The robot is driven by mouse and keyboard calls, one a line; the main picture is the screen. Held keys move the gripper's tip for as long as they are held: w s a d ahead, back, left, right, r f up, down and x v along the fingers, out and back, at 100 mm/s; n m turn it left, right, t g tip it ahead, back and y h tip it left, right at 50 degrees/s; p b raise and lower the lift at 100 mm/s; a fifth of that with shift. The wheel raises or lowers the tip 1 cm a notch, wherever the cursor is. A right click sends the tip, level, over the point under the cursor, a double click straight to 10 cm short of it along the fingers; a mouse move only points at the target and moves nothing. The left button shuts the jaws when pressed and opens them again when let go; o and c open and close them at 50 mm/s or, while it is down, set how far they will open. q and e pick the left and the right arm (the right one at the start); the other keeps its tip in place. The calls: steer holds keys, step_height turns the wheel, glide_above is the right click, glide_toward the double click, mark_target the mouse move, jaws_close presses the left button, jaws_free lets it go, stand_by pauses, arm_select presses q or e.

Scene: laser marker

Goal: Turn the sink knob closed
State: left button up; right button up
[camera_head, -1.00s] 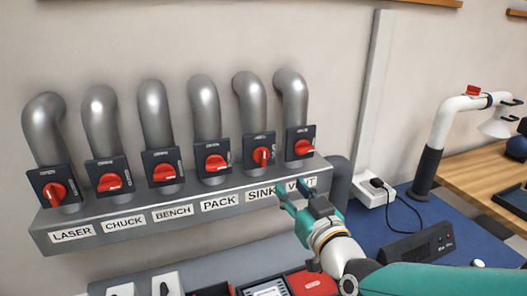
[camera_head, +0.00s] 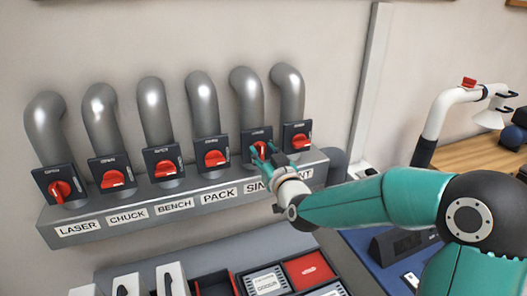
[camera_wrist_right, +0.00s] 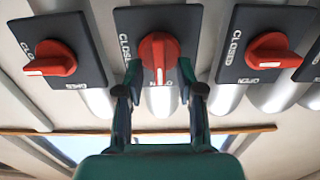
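The sink knob (camera_head: 261,147) is a red rotary handle on a dark plate above the SINK label, fifth from the left. In the right wrist view, which is upside down, the sink knob (camera_wrist_right: 158,48) sits centred ahead of my right gripper (camera_wrist_right: 159,78). Its white mark points down there, at the OPEN lettering. The two fingers stand apart, one either side of the knob's marked end; I cannot tell whether they touch it. In the head view my right gripper (camera_head: 265,152) covers part of the knob and the SINK label. My left gripper is not in view.
The vent knob (camera_head: 299,140) and pack knob (camera_head: 215,158) flank it closely on the same grey ledge (camera_head: 140,228). Grey pipes rise behind the plates. Below are a red box (camera_head: 308,268) and trays. A white fume arm (camera_head: 440,115) stands at right.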

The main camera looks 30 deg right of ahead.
jaws_close()
steer(key=shift+f+m+b, duration=0.15)
steer(key=shift+m+b, duration=0.25)
steer(key=shift+b, duration=0.4)
steer(key=m+b, duration=0.3)
steer(key=b, duration=0.1)
steer(key=m+b, duration=0.3)
steer(key=b, duration=0.1)
steer(key=d+m+b, duration=0.1)
steer(key=m+b, duration=0.1)
steer(key=b, duration=0.2)
steer(key=shift+s+f+m, duration=0.1)
steer(key=shift+f+m, duration=0.2)
steer(key=shift+m, duration=0.1)
steer(key=m+b, duration=0.4)
steer(key=shift+f+m, duration=0.15)
steer(key=shift+m, duration=0.15)
steer(key=shift+d+f+m+b, duration=0.15)
steer(key=shift+m+b, duration=0.75)
steer(key=shift+m, duration=1)
